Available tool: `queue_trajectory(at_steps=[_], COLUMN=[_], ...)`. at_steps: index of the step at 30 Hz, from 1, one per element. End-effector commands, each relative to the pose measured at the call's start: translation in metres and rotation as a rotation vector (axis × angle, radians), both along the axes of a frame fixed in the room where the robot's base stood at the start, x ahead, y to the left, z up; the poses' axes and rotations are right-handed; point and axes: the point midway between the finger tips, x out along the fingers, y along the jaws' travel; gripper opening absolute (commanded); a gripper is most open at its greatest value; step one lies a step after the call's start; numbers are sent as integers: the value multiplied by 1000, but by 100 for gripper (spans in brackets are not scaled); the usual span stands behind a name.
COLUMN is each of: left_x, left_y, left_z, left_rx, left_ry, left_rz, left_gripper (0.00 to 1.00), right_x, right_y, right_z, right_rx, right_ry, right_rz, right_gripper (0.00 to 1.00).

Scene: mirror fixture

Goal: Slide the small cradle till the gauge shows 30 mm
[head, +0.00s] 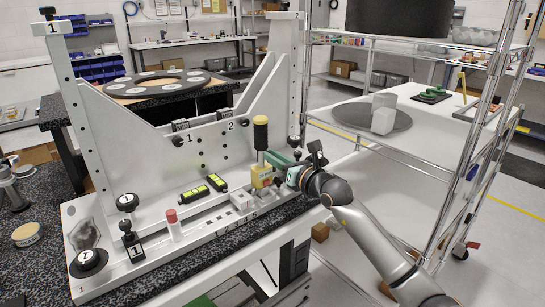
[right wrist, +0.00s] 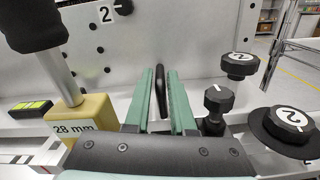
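A tan block (right wrist: 80,120) labelled "28 mm" stands on the fixture's front ledge, with a metal shaft and a dark-topped handle rising from it. It also shows in the head view (head: 262,176). My right gripper (right wrist: 161,75) is open beside this block, to its right in the wrist view. A thin dark upright piece (right wrist: 160,90) shows in the gap between its green fingers; I cannot tell whether they touch it. In the head view the right gripper (head: 273,158) partly hides the ledge. I cannot clearly identify the small cradle or its gauge. My left gripper is not in view.
Black knobs (right wrist: 240,65) and a round "2" knob (right wrist: 287,123) stand close right of my fingers. The white fixture's back plate (head: 205,150) rises behind. A red-capped post (head: 172,225) and white blocks (head: 241,200) are on the ledge. A wire shelf cart (head: 440,170) is at right.

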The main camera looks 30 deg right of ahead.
Motion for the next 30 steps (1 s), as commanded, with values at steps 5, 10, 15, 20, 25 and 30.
queue_trajectory(at_steps=[5, 10, 15, 20, 25, 30], left_x=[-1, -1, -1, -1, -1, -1], left_y=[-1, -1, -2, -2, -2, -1], left_z=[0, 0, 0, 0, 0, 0], left_rx=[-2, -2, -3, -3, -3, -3], left_ry=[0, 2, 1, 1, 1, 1], left_rz=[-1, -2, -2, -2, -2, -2], left_gripper=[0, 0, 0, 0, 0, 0], right_x=[0, 0, 0, 0, 0, 0], right_y=[0, 1, 1, 1, 1, 1], right_z=[0, 0, 0, 0, 0, -1], right_rx=[0, 1, 1, 1, 2, 3], right_ry=[0, 0, 1, 1, 1, 1], right_rz=[1, 1, 1, 2, 2, 2], right_gripper=[1, 0, 0, 0, 0, 0])
